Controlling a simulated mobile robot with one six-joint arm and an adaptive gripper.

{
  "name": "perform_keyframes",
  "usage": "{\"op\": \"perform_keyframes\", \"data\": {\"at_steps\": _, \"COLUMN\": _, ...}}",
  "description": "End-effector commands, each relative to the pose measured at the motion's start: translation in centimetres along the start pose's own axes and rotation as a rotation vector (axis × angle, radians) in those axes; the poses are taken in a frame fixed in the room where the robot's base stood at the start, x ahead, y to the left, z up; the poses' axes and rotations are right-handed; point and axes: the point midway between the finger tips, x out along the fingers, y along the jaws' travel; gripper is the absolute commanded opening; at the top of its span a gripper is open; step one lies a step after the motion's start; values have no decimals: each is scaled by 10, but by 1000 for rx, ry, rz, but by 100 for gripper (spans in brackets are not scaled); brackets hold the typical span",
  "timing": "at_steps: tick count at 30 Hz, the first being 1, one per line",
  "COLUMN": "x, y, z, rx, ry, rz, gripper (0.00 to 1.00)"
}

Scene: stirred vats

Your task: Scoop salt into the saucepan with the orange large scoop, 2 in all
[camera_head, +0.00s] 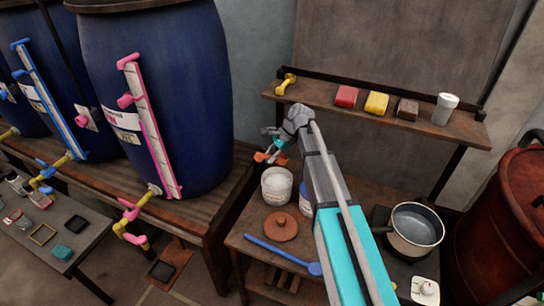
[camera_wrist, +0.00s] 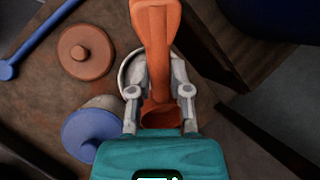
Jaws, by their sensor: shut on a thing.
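My gripper (camera_head: 271,143) is shut on the orange large scoop (camera_head: 268,157), above and behind an open white tub of white contents, likely the salt (camera_head: 277,187). In the wrist view the orange scoop (camera_wrist: 156,28) lies between the fingers of my gripper (camera_wrist: 158,82). The scoop covers much of the white tub (camera_wrist: 125,72), whose rim shows behind it. I cannot tell whether the scoop holds anything. The saucepan (camera_head: 415,228) stands at the right of the table with grey contents, away from my gripper.
A brown knobbed lid (camera_head: 272,227) and a long blue ladle (camera_head: 283,255) lie in front of the tub. A blue-lidded jar (camera_wrist: 90,130) stands near it. A shelf (camera_head: 375,122) with blocks and a white cup (camera_head: 445,108) runs behind. A blue vat (camera_head: 180,90) stands left.

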Motion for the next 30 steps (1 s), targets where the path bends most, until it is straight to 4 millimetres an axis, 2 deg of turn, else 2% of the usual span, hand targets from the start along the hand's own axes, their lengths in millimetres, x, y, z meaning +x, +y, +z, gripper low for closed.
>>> {"op": "perform_keyframes", "data": {"at_steps": 30, "x": 55, "y": 12, "z": -36, "rx": 0, "ry": 1, "rz": -1, "gripper": 0}}
